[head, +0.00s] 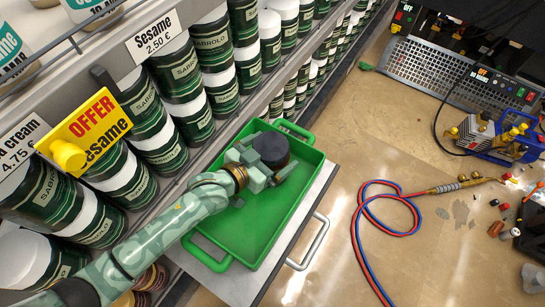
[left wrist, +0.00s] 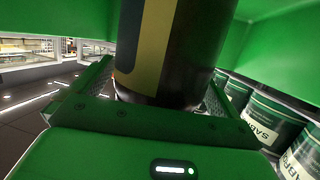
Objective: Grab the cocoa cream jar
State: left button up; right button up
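A dark brown jar with a black lid (head: 271,150) is at the far end of the green tray (head: 216,263); no name on it can be read. In the left wrist view the jar (left wrist: 168,50) fills the space between the fingers, with a yellowish and dark label band. My left gripper (head: 268,172) reaches over the tray from the left, its fingers on both sides of the jar and seemingly touching it. I cannot tell whether the jar rests on the tray floor. My right gripper is not in view.
Shelves of green-and-white Sabrolo jars (head: 212,41) run along the left, with a yellow offer sign (head: 96,128) sticking out. The tray sits on a grey surface with a metal handle (head: 311,242). Red and blue hoses (head: 361,222) and tools lie on the floor at right.

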pick_arm(q)
jog(key=c, duration=1.3)
jog(key=shift+r, duration=0.1)
jog(key=shift+c, duration=0.2)
